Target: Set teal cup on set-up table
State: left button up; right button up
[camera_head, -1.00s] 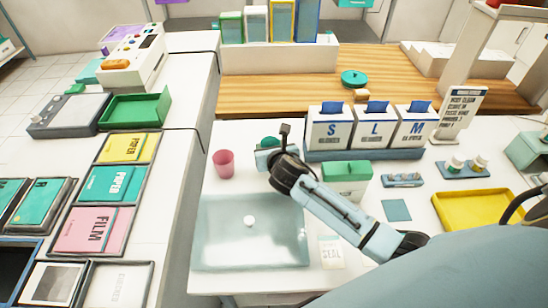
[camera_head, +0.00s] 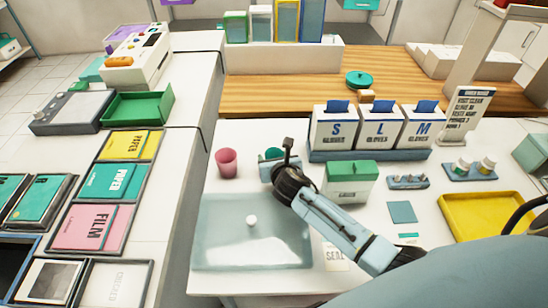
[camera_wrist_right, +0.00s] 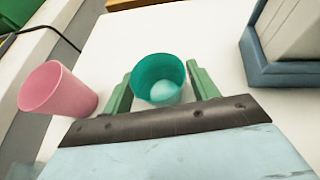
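The teal cup (camera_head: 273,153) is near the back of the white table (camera_head: 300,131), to the right of a pink cup (camera_head: 226,163). In the right wrist view the teal cup (camera_wrist_right: 158,78) has its open rim facing the camera and its pale inner bottom showing. My right gripper (camera_head: 275,157) has one green finger close against each side of the cup and appears shut on it. The gripper hides part of the cup in the head view. Whether the cup's base touches the table I cannot tell. My left gripper is not in view.
The pink cup also shows in the right wrist view (camera_wrist_right: 58,88). A green-lidded box (camera_head: 350,184) and a rack of S, L, M boxes (camera_head: 370,155) stand to the right. A yellow tray (camera_head: 485,215) is further right.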

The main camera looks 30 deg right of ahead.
jog(key=shift+o, duration=0.9)
jog(key=shift+r, duration=0.25)
jog(key=p+v, duration=0.3)
jog(key=v, duration=0.9)
jog(key=shift+s+a+f, duration=0.1)
jog(key=shift+f, duration=0.1)
